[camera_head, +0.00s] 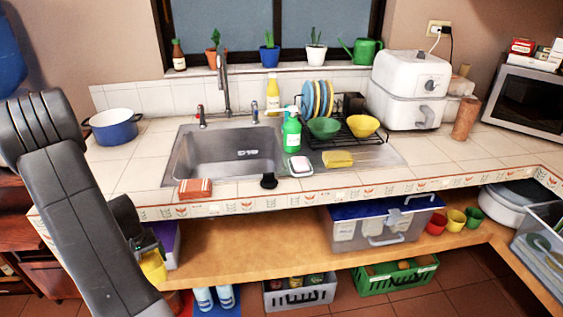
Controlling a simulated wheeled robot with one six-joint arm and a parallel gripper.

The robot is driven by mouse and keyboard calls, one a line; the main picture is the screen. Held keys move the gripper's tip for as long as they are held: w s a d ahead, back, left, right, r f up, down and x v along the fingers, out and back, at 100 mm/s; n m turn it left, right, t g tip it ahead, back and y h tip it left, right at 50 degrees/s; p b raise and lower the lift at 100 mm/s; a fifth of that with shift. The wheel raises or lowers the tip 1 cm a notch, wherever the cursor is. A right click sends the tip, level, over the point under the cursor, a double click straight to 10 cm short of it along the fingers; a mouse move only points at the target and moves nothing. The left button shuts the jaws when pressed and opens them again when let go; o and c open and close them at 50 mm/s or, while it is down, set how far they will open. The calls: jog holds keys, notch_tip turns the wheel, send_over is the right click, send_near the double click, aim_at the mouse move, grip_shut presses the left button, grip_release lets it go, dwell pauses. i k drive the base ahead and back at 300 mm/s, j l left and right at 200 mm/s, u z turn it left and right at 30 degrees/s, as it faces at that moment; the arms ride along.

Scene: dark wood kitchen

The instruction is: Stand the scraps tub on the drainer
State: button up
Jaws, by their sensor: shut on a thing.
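My gripper (147,243) is at the lower left, in front of the counter and below its top, partly hidden by my arm. It is shut on a yellow thing (153,268), which seems to be the scraps tub; only part of it shows. The drainer is the ribbed metal board (378,157) to the right of the sink basin. A black dish rack (362,140) with plates, a green bowl and a yellow bowl stands at its back. A yellow sponge (338,159) lies on the board.
A green soap bottle (292,132) and a soap dish (300,166) stand between basin and drainer. A brick-coloured sponge (195,188) lies at the counter's front edge. A blue pot (114,127) is at left. The drainer's right front is bare.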

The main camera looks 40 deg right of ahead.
aim_at(372, 163)
jog(key=k+l+z, duration=0.1)
jog(key=l, duration=0.35)
jog(key=k+l+z, duration=0.1)
jog(key=l, duration=0.35)
jog(key=k+l+z, duration=0.15)
jog(key=l, duration=0.3)
jog(key=k+l+z, duration=0.1)
jog(key=l, duration=0.4)
jog(key=k, duration=0.1)
